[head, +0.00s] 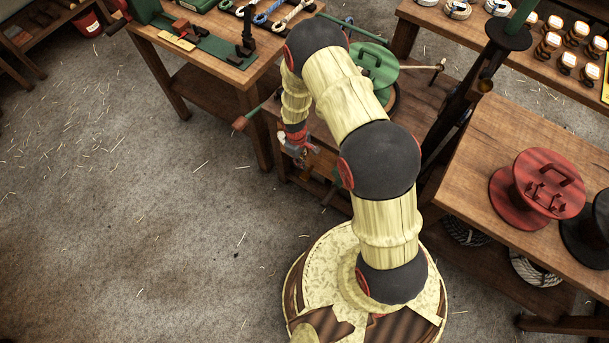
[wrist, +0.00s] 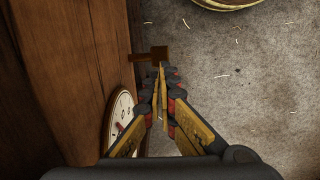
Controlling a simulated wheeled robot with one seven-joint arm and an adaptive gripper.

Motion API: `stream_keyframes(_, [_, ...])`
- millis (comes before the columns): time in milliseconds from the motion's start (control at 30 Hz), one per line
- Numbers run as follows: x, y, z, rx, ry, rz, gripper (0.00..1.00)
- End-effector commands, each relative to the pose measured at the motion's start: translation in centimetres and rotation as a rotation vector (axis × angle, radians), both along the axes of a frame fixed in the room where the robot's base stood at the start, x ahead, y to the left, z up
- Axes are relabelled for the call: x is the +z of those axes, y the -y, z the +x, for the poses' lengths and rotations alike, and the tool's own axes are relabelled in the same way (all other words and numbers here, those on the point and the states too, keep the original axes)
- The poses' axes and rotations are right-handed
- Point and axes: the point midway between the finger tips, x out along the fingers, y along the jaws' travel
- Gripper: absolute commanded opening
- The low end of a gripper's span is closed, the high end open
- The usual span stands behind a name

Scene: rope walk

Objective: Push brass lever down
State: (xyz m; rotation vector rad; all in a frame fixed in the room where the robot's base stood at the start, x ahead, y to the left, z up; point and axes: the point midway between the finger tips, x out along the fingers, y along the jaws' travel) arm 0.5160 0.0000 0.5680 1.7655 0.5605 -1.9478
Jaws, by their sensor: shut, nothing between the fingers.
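My gripper (wrist: 162,68) is shut and empty in the wrist view, its fingers together and pointing toward a small brown lever (wrist: 150,55). The lever sticks out sideways from a wooden panel and ends in a squarish block. The fingertips appear just at or below that block; I cannot tell whether they touch it. Its colour is dark brown in this light, so brass is not certain. In the head view my gripper (head: 298,152) hangs low at the front of the bench, and the lever cannot be made out there.
A round white dial (wrist: 122,113) sits on the wooden panel (wrist: 65,60) close left of the fingers. A bench with a green reel (head: 375,65) and a rod with a reddish end (head: 241,123) stand near the arm. A red spool (head: 530,190) is at right. Open floor (head: 130,230) lies left.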

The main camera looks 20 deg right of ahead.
Motion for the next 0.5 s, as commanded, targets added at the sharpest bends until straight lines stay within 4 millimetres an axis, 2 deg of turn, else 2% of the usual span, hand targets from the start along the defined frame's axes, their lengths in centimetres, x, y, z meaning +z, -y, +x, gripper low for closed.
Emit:
stream_keyframes(333, [-0.05,0.01,-0.03,0.001,-0.001,0.000,0.00])
stream_keyframes(500, [-0.77,0.05,-0.12,0.000,-0.002,0.000,0.00])
